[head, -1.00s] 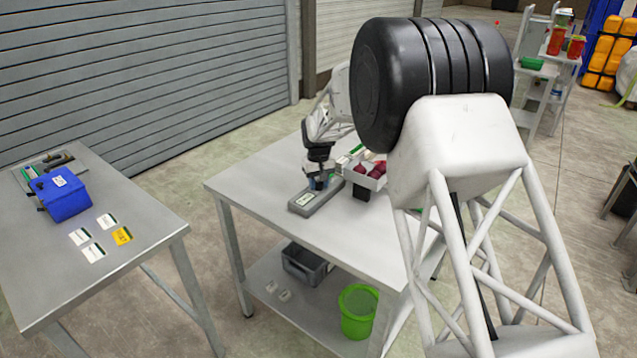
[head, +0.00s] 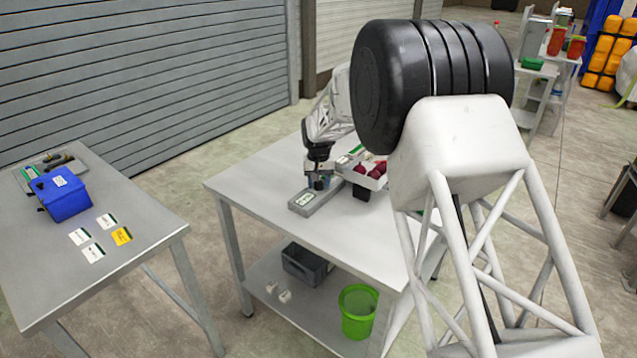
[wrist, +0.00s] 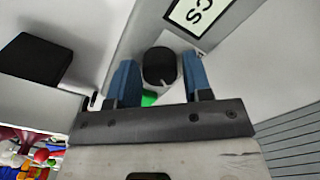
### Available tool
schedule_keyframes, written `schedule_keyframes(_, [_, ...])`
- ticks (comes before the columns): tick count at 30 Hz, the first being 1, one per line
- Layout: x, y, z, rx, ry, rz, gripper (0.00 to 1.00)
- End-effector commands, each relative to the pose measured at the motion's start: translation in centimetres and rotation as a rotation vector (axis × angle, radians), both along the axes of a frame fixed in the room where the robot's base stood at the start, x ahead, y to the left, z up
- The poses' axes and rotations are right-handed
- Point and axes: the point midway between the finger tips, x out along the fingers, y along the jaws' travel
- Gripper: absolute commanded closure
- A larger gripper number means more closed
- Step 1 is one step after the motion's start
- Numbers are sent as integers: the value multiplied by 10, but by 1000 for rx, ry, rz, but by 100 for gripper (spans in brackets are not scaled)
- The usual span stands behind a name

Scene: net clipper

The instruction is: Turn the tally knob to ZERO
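The tally device is a flat grey box (head: 302,207) on the middle table, with a white label (head: 304,199) on its top. In the wrist view, its black round knob (wrist: 159,67) shows between the two blue fingers of my gripper (wrist: 158,60). The fingers are apart, one on each side of the knob, with narrow gaps showing. A small pale mark sits near the knob's lower right edge. A green patch (wrist: 149,98) shows below the knob. Part of the label (wrist: 197,12) shows above. In the head view, my gripper (head: 319,184) points down over the box.
A white bin (head: 367,180) with dark red items stands right beside the box. A black block (head: 361,193) is near it. The table's front left is clear. A grey crate (head: 304,262) and a green bucket (head: 358,309) are on the lower shelf. A blue bag (head: 60,193) lies on the left table.

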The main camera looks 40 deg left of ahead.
Motion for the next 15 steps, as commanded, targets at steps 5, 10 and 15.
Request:
schedule_keyframes(5, [0, 0, -1, -1, 1, 0, 40])
schedule_keyframes(10, [0, 0, -1, -1, 1, 1, 40])
schedule_keyframes(15, [0, 0, 4, 0, 0, 1, 40])
